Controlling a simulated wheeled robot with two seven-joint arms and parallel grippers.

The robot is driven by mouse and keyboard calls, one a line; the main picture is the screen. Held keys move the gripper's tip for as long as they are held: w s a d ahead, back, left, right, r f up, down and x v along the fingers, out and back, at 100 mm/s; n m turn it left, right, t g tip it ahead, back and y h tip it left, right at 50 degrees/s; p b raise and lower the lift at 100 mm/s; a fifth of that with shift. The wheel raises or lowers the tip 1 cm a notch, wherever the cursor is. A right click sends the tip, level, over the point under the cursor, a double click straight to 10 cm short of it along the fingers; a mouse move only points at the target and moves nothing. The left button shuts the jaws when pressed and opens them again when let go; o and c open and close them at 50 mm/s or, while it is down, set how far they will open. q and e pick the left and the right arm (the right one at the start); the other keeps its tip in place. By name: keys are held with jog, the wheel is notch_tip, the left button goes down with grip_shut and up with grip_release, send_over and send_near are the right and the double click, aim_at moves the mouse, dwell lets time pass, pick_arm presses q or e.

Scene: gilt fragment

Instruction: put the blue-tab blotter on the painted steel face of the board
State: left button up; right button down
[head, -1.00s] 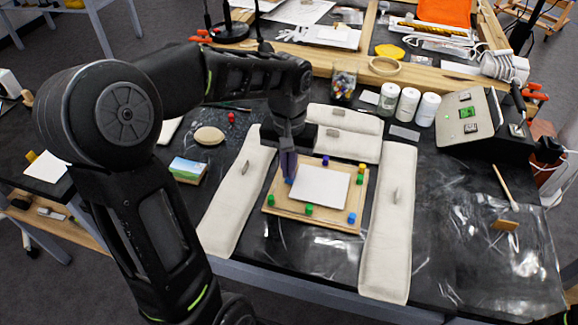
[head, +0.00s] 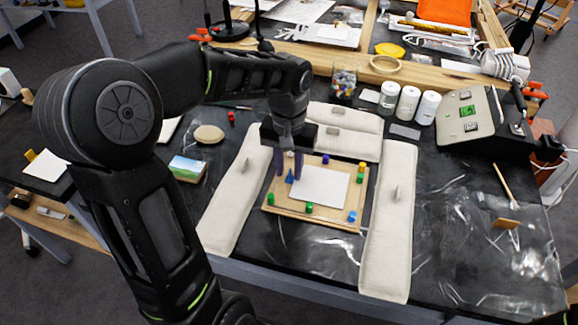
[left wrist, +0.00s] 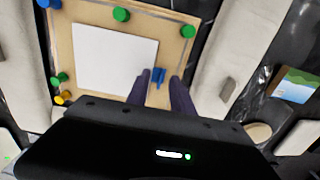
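A white flat sheet, which I take as the blotter (head: 320,187), lies on a wooden panel with coloured pegs round its edges. A blue tab (head: 289,178) stands at the sheet's left edge. It also shows in the left wrist view (left wrist: 159,76); I cannot tell if it is joined to the sheet. My left gripper (head: 289,175) is low over this edge. Its two fingers are apart, one on each side of the tab, with gaps visible in the left wrist view (left wrist: 160,80). The slanted pale board face (head: 482,108) stands at the right back, carrying small dark and green pieces.
Pale padded weights (head: 388,220) lie right, left and behind the wooden panel (head: 275,210). White-capped jars (head: 408,103) and a jar of coloured bits (head: 343,82) stand behind. A small landscape picture (head: 187,168) lies left. The right front has crumpled clear film (head: 490,265).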

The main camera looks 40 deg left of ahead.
pick_arm(q)
jog(key=shift+r, duration=0.1)
notch_tip(320, 180, up, 8)
jog(key=shift+f, duration=0.2)
dwell(0.3)
